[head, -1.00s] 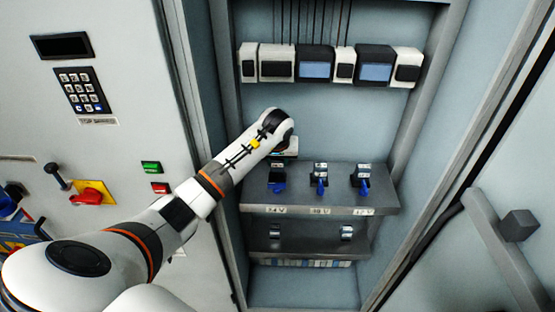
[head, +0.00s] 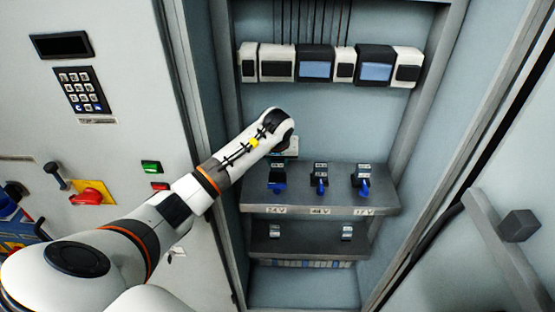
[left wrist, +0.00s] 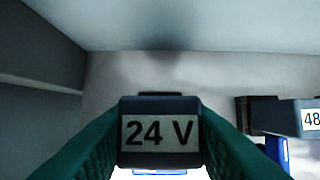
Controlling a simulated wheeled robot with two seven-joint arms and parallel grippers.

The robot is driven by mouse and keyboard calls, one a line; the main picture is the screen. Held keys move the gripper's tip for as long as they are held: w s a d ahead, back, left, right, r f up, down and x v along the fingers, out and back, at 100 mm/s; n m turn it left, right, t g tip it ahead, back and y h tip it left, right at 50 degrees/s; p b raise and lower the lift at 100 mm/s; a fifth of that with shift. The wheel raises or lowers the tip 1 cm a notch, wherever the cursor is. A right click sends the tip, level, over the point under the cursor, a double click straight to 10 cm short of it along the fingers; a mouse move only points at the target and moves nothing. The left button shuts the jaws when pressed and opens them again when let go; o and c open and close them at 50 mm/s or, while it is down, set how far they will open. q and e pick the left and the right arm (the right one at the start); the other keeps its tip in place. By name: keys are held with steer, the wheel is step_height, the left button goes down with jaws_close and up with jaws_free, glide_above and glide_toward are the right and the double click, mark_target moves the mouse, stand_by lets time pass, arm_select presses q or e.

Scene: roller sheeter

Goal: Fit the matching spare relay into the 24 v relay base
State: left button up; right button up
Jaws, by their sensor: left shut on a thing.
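A relay marked 24 V (left wrist: 160,132) is between the green fingers of my left gripper (left wrist: 160,140), which is shut on it; its label faces the camera. In the head view my left gripper (head: 286,157) is mostly hidden behind my wrist, just above the left end of the upper shelf. The 24 V relay base (head: 277,188), with a blue lever, stands there above the 24 V label. The views do not show clearly whether the relay touches the base. My right gripper is not in view.
The 48 V base (head: 320,180) and a third base (head: 363,180) with blue levers stand to the right on the upper shelf (head: 340,202). Spare relays (head: 347,232) lie on the lower shelf. Devices (head: 315,64) line the back wall above. The cabinet's side walls bound the space.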

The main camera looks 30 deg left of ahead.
arm_select(q)
steer(key=shift+f, duration=0.15)
stand_by(0.3)
steer(key=shift+f+b, duration=1)
steer(key=shift+b, duration=0.05)
steer(key=shift+f, duration=0.25)
steer(key=o, duration=1.1)
